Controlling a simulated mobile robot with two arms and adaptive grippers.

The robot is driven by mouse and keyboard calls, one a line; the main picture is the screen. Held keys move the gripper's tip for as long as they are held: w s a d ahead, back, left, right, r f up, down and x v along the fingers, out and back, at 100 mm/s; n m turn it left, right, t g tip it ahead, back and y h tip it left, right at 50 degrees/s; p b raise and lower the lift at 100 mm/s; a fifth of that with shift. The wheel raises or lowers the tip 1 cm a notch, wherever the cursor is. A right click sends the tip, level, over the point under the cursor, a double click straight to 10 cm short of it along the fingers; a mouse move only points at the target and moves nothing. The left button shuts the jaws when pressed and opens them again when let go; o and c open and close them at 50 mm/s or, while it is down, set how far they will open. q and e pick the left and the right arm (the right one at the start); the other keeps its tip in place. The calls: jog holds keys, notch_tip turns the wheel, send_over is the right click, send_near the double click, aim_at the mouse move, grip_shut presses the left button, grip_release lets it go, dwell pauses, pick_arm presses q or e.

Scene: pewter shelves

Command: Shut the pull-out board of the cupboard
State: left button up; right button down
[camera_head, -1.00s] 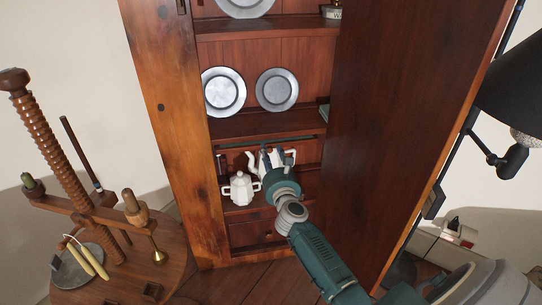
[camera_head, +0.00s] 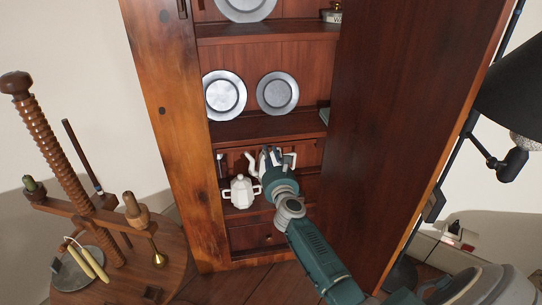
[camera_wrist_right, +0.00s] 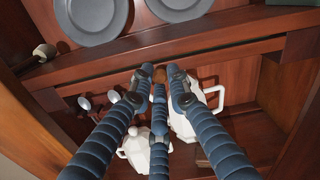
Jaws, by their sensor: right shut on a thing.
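The cupboard (camera_head: 183,190) is tall and brown with an open front. The pull-out board (camera_wrist_right: 228,54) seems to be the narrow strip under the plate shelf in the right wrist view. How far out it stands is hard to tell. My right gripper (camera_head: 270,158) is inside the cupboard opening, just below that shelf. In the wrist view its fingers (camera_wrist_right: 159,80) are closed together around a small brown knob (camera_wrist_right: 159,73), mostly hidden by the fingertips. My left gripper is out of view.
A white lidded pot (camera_head: 240,192) and a white teapot (camera_wrist_right: 208,98) stand on the shelf below, close under the fingers. Pewter plates (camera_head: 277,91) lean above. The large door (camera_head: 400,130) is on the right. A wooden press (camera_head: 57,145) stands on a round table at left.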

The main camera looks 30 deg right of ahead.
jog(key=c, duration=1.7)
grip_release()
jog(key=shift+w+r, duration=0.15)
jog(key=shift+r, duration=0.15)
jog(key=shift+o, duration=0.2)
jog(key=shift+f, duration=0.15)
jog(key=v, duration=1.2)
